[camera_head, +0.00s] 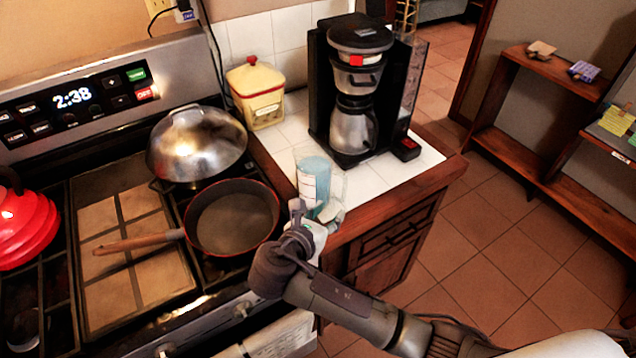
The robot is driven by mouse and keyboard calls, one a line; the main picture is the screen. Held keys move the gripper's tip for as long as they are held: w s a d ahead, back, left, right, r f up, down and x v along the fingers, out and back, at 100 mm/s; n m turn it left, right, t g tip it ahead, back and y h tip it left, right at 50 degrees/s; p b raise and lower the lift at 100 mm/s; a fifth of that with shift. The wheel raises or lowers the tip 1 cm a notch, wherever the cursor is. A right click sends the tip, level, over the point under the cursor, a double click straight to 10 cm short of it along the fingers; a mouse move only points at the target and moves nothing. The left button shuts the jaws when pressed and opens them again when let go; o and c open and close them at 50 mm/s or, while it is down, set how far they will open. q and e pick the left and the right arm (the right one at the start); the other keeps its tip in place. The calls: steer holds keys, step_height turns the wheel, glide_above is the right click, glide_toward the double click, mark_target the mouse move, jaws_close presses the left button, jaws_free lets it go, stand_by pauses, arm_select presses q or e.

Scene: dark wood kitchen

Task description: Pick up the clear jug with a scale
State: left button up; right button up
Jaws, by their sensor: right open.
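The clear jug (313,180) stands upright on the white tiled counter (366,184), near its front left edge. It looks bluish inside and has markings on its side. My right gripper (325,212) is at the near side of the jug, in front of its lower part. The gripper is open. I cannot tell whether its fingers touch the jug, and they partly hide its base. My left gripper is not in view.
A coffee maker (352,90) stands behind the jug, and a yellow canister (257,94) stands to the back left. A red pan (236,217) with a wooden handle sits on the stove, close left of my gripper. A domed metal lid (196,143) is behind it.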

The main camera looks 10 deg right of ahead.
mark_target(343, 194)
steer(key=x, duration=0.5)
steer(key=shift+w+d+f, duration=0.1)
steer(key=shift+w, duration=0.15)
steer(key=p+x, duration=0.1)
steer(key=x, duration=0.3)
steer(key=shift+w+d+p, duration=0.15)
steer(key=shift+w+p, duration=0.2)
steer(key=shift+w, duration=0.05)
steer(key=shift+w+d+f, duration=0.2)
steer(key=shift+w, duration=0.05)
steer(key=shift+s, duration=0.1)
steer(key=shift+c, duration=0.2)
jaws_close()
steer(key=shift+r, duration=0.1)
